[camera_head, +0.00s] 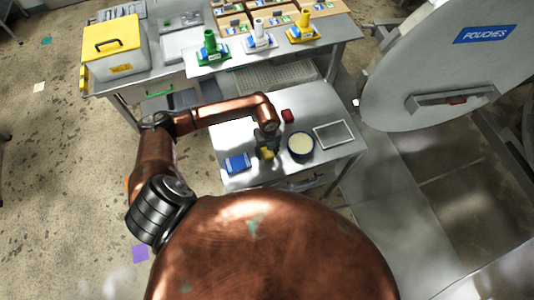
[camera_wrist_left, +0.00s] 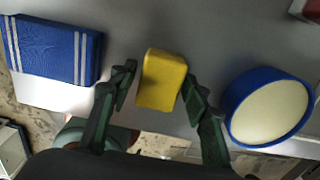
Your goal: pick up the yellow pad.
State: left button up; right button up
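The yellow pad (camera_head: 267,154) is a small block at the small grey table, under my left gripper. In the left wrist view the pad (camera_wrist_left: 161,80) is upright in the picture and in the middle, between the two fingertips. My left gripper (camera_head: 266,143) points down at it; in the wrist view its dark green fingers (camera_wrist_left: 160,84) are spread, one on each side of the pad, with narrow gaps. I cannot see a firm grip on it. My right gripper is not in view.
A blue pack (camera_head: 237,163) lies left of the pad. A round blue-rimmed tub (camera_head: 301,146) stands close on the right, with a framed tray (camera_head: 334,134) beyond it. A red block (camera_head: 288,116) lies behind. A large round door (camera_head: 440,70) stands at the right.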

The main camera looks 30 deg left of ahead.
aim_at(267, 152)
pick_arm(q)
jog(key=c, duration=0.8)
jog(key=shift+r, duration=0.5)
notch_tip(267, 152, up, 2)
jog(key=shift+r+b, duration=0.15)
jog(key=shift+b, duration=0.3)
jog(key=s+d+r+b, duration=0.1)
jog(key=s+d+r, duration=0.6)
jog(key=s+r, duration=0.2)
jog(key=s, duration=0.2)
jog(key=shift+s+d+r, duration=0.35)
jog(key=shift+r, duration=0.05)
